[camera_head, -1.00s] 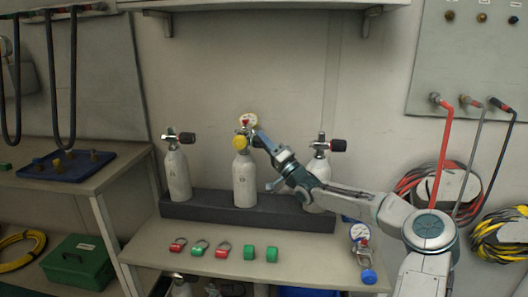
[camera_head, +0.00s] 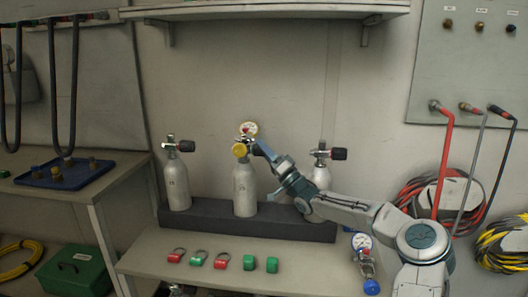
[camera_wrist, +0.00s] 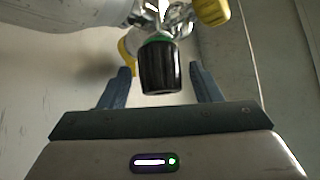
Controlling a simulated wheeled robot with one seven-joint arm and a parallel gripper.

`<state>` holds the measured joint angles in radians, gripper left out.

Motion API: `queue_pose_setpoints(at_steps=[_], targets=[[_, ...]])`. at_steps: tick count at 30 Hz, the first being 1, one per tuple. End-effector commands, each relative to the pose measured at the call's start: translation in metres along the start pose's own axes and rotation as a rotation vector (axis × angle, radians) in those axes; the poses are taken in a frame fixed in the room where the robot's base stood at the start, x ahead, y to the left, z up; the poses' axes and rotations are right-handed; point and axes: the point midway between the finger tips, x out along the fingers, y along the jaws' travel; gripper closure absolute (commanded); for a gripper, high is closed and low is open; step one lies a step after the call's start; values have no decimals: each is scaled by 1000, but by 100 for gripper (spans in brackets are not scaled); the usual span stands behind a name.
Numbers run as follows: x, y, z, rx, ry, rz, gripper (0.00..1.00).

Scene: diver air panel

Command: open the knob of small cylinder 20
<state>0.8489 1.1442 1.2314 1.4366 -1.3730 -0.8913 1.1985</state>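Three small pale cylinders stand in a dark rack. The middle cylinder (camera_head: 245,190) carries a gauge (camera_head: 248,129) and a yellow knob (camera_head: 239,150) on its valve. The cylinder numbers are too small to read surely. My gripper (camera_head: 260,147) is at the right side of the middle valve. In the wrist view, the valve's black ribbed knob (camera_wrist: 158,70), with a green ring, lies between the two fingers of my gripper (camera_wrist: 160,80). The fingers are open, with visible gaps on both sides of the knob. The cylinder body shows at the upper left.
The left cylinder (camera_head: 177,185) and right cylinder (camera_head: 321,178) have black knobs; my arm partly covers the right one. A gauge assembly (camera_head: 363,258) is at the right. A shelf (camera_head: 265,12) hangs above.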

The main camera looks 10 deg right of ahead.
Motion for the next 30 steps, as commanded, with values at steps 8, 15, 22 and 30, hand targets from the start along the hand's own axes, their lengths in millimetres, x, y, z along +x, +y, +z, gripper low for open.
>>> queue_pose_setpoints(at_steps=[8, 15, 22, 30], targets=[[-3, 0, -1, -1, 1, 0, 42], [-38, 0, -2, 0, 1, 3, 42], [-68, 0, 0, 1, -1, 0, 42], [-75, 0, 0, 0, 0, -1, 42]])
